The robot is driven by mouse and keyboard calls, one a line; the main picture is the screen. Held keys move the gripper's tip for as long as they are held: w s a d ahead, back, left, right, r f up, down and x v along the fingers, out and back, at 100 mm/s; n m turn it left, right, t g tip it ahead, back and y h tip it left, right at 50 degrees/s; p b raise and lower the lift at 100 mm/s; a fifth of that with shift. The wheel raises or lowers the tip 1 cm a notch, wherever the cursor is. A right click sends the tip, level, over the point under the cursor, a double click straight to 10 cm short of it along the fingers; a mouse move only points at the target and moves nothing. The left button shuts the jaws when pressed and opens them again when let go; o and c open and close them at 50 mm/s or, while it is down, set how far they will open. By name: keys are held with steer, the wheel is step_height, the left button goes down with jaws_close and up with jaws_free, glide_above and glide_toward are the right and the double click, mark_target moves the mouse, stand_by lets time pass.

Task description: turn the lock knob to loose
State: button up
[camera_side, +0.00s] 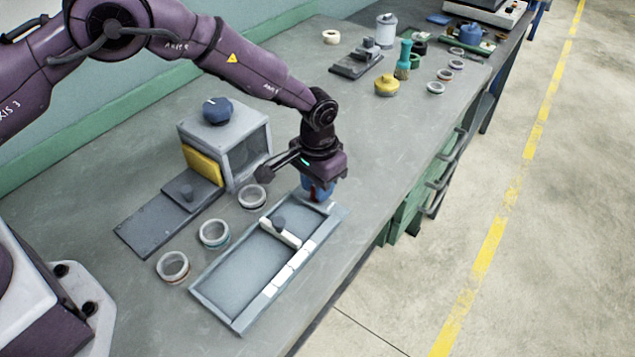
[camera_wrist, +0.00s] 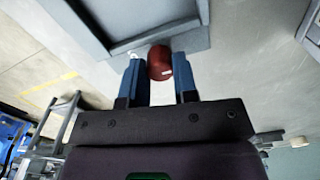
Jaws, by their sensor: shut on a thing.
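The lock knob (camera_wrist: 159,64) is dark red with a small white mark. It sits at the end of a blue-grey tray-like fixture (camera_side: 213,311), whose rim also shows in the wrist view (camera_wrist: 88,32). My gripper (camera_wrist: 158,58) has its blue fingers on either side of the knob and is shut on it. In the side view my gripper (camera_side: 318,190) points down at the far right end of the fixture. I cannot read the knob's setting.
A white slider with a dark knob (camera_side: 279,224) crosses the fixture, and white blocks (camera_side: 278,281) line its front side. Several rings (camera_side: 215,233) stand to its left. A grey box (camera_side: 246,147) with a blue knob stands behind. The table's front edge is close.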

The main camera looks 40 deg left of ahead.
steer(key=o, duration=0.9)
steer(key=shift+o, duration=0.2)
steer(key=shift+r, duration=0.1)
step_height(320, 180, up, 13)
steer(key=s+a+r+t, duration=0.2)
steer(key=s+a+r, duration=0.3)
steer(key=s, duration=0.4)
steer(key=s+a+r+n+t, duration=0.1)
steer(key=s+a+r, duration=0.5)
steer(key=s+r, duration=0.2)
steer(key=s+a+r+n+t, duration=0.1)
steer(key=s+a+r+t, duration=0.1)
steer(key=s+a+r, duration=0.4)
steer(key=s, duration=0.5)
steer(key=shift+s+a+r+t, duration=0.25)
steer(key=shift+s+r+t, duration=0.05)
steer(key=shift+s, duration=0.1)
